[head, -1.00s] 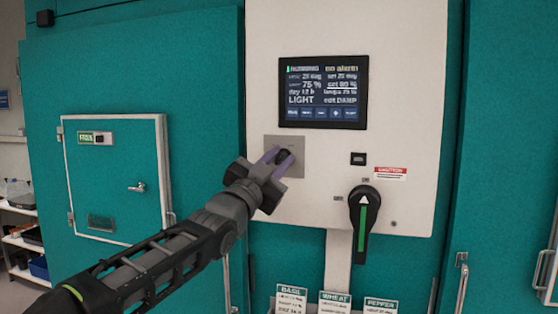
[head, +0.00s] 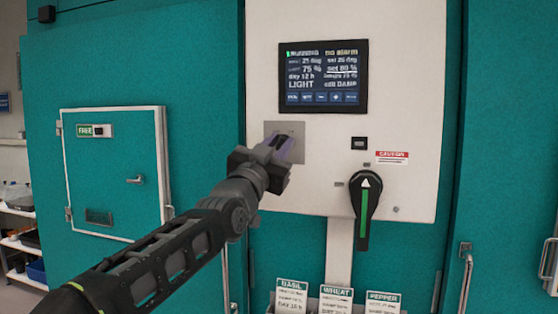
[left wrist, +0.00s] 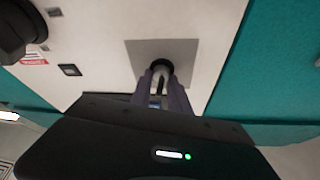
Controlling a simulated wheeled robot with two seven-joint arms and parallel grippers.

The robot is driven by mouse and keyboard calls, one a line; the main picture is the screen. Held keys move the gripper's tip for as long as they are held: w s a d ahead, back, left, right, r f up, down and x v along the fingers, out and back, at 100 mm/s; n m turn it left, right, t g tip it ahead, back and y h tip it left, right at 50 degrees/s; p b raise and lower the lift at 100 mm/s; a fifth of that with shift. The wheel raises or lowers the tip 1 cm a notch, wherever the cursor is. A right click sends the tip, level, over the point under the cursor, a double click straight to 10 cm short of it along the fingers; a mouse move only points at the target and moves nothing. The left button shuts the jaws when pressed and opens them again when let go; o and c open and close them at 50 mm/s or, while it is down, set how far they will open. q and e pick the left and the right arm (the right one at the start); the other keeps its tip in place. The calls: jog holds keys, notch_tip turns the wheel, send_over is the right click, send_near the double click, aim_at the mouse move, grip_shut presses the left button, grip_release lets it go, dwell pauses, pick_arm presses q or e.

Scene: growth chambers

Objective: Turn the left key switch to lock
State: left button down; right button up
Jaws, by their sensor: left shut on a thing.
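The left key switch (left wrist: 162,66) is a dark round switch on a square grey plate (head: 297,130), below the screen on the white panel. The plate also shows in the left wrist view (left wrist: 190,50). My left gripper (head: 277,143) is at the switch, its purple fingers on both sides of the key. In the left wrist view the gripper (left wrist: 162,85) is shut on the dark key. The fingers hide much of the key in the head view, so I cannot read its position. My right gripper is not in view.
A screen (head: 323,76) sits above the plate. A black rotary handle (head: 364,205) with a green stripe and a small black switch (head: 359,143) are to the right. A teal hatch (head: 115,172) is on the left. Labelled cards (head: 335,300) stand below the panel.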

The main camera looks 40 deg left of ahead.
pick_arm(q)
jog(key=shift+f+n+y, duration=0.25)
jog(key=shift+n+y, duration=0.15)
jog(key=shift+n, duration=0.3)
jog(key=n, duration=0.1)
jog(key=n+y, duration=0.1)
jog(key=shift+r+n+p, duration=0.3)
jog(key=shift+p, duration=0.05)
jog(key=n+y+p, duration=0.1)
jog(key=n, duration=0.1)
jog(key=n+g+y+p, duration=0.1)
jog(key=n, duration=0.2)
jog(key=shift+r+g+y+p, duration=0.1)
jog(key=shift+g+y+p, duration=0.2)
jog(key=shift+p, duration=0.05)
jog(key=shift+n+g+y+p, duration=0.4)
jog(key=shift+n+y, duration=0.05)
jog(key=shift+n, duration=0.65)
jog(key=shift+n+g+y+p, duration=0.4)
jog(key=shift+n+y, duration=0.05)
jog(key=shift+n, duration=0.65)
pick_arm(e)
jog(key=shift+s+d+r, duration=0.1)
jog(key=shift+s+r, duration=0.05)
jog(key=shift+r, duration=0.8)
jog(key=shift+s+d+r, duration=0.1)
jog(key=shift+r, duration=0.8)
pick_arm(q)
jog(key=c, duration=1.6)
grip_release()
